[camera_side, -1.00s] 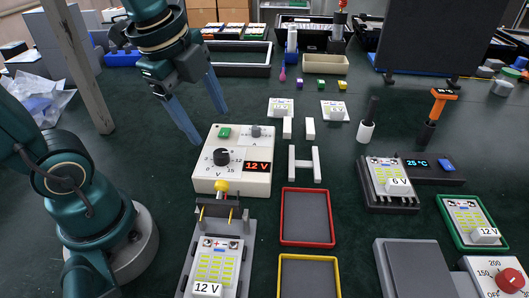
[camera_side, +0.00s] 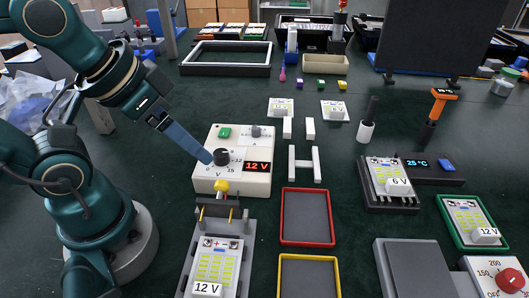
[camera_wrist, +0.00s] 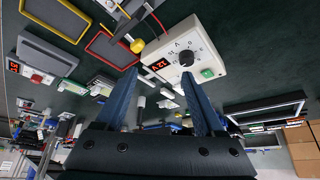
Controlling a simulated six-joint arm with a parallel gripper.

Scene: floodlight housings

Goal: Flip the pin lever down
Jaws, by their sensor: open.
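The pin lever with its yellow ball knob (camera_side: 221,186) stands up at the head of the grey test fixture (camera_side: 247,250), above a dark bar with brass pins. The knob also shows in the wrist view (camera_wrist: 137,46), beyond the left fingertip. A floodlight board (camera_side: 215,262) marked 12 V lies in the fixture. My gripper (camera_side: 207,158) is tilted down to the right, its fingertip overlapping the left edge of the supply's dial; I cannot tell whether they touch. In the wrist view my gripper (camera_wrist: 158,82) has its two blue fingers wide apart with nothing held between them.
The white power supply (camera_side: 206,175), reading 12 V, stands just behind the lever. A red-rimmed tray (camera_side: 284,218) and a yellow-rimmed tray (camera_side: 282,270) lie right of the fixture. A white H-shaped part (camera_side: 304,163) lies behind the red tray.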

